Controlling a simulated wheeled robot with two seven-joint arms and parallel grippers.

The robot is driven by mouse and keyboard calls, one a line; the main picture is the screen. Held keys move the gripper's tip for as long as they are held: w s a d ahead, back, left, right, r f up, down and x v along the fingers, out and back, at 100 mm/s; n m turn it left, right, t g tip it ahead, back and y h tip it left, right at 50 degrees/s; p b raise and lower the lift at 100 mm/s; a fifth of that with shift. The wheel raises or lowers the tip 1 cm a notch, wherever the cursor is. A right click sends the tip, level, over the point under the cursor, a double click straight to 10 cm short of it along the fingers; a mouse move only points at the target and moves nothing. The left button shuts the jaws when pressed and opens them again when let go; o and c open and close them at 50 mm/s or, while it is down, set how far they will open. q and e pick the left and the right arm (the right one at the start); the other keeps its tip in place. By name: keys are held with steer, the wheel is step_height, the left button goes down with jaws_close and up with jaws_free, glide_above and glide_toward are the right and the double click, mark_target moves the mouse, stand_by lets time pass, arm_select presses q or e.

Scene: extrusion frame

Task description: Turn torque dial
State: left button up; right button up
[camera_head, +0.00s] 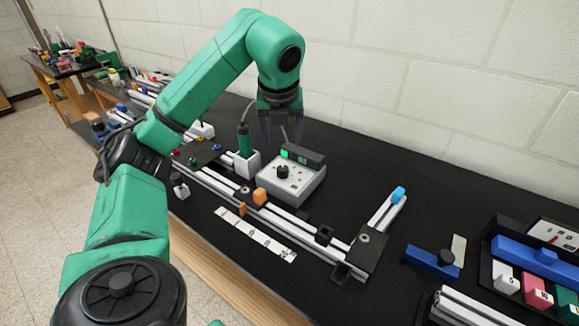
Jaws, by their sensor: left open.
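The torque dial (282,171) is a small black knob on top of a grey-white control box (303,188) near the middle of the black bench. My left gripper (282,138) points down from the green arm, above and behind the box, apart from the dial. It is open with nothing between its fingers. My right gripper is not in view.
A green screwdriver (245,140) stands in a white holder left of the box. A blue-handled tool (432,262) and a parts tray (491,272) are at the right. Bare bench lies behind, toward the wall.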

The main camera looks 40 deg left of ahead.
mark_target(283, 168)
arm_select(q)
steer(key=x, duration=1.4)
steer(key=shift+s+a+f+p, duration=0.1)
steer(key=shift+s+p, duration=0.15)
steer(key=shift+p, duration=0.15)
jaws_close()
